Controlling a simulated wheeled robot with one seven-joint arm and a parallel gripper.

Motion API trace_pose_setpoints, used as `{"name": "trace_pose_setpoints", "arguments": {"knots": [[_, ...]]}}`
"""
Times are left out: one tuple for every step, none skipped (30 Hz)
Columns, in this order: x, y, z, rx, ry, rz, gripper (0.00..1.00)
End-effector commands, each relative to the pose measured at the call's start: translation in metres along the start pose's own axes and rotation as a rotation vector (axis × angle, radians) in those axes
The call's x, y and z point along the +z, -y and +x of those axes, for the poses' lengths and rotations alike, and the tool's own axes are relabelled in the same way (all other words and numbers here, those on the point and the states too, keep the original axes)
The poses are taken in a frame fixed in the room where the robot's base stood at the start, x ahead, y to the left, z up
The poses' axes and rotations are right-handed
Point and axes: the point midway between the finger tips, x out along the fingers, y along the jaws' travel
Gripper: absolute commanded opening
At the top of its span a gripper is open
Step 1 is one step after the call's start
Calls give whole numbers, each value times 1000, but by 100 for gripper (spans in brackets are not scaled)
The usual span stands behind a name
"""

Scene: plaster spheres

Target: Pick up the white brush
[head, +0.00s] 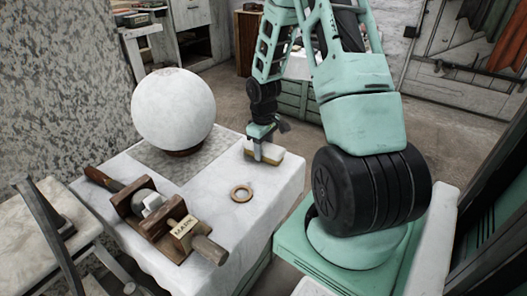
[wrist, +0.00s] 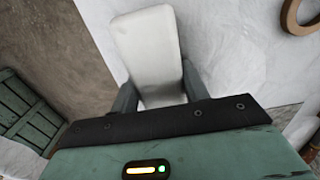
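The white brush (head: 267,154) lies on the white-covered table near its far right edge, with a pale tan part under its white body. In the wrist view, the brush (wrist: 150,45) is a long white block, slightly tilted, running up from between the fingers. My gripper (head: 262,141) points down over the brush. In the wrist view, my gripper (wrist: 158,82) has one finger on each side of it, close to its edges. I cannot tell whether both fingers press on it. The fingers hide parts of the brush's sides.
A large plaster sphere (head: 174,108) stands on a dark base at the back left of the table. A wooden ring (head: 241,193) lies in front of the brush. A wooden clamp-like tool (head: 158,219) lies at the front left. The cloth around the ring is clear.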

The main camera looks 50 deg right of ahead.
Motion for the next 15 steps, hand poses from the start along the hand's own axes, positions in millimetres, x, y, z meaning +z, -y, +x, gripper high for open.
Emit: {"name": "trace_pose_setpoints", "arguments": {"knots": [[0, 0, 0, 0, 0, 0, 29], [0, 0, 0, 0, 0, 0, 21], [0, 0, 0, 0, 0, 0, 19], [0, 0, 0, 1, 0, 0, 19], [0, 0, 0, 1, 0, 0, 19], [0, 0, 0, 1, 0, 0, 19], [0, 0, 0, 1, 0, 0, 20], [0, 0, 0, 1, 0, 0, 20], [0, 0, 0, 1, 0, 0, 20], [0, 0, -1, 1, -1, 0, 20], [0, 0, -2, 1, -1, 0, 20], [0, -1, -6, 1, -1, 0, 20], [0, -1, -9, 1, -2, 0, 20], [0, -1, -12, 1, -1, 0, 20], [0, -1, -19, 2, -2, 1, 20]]}}
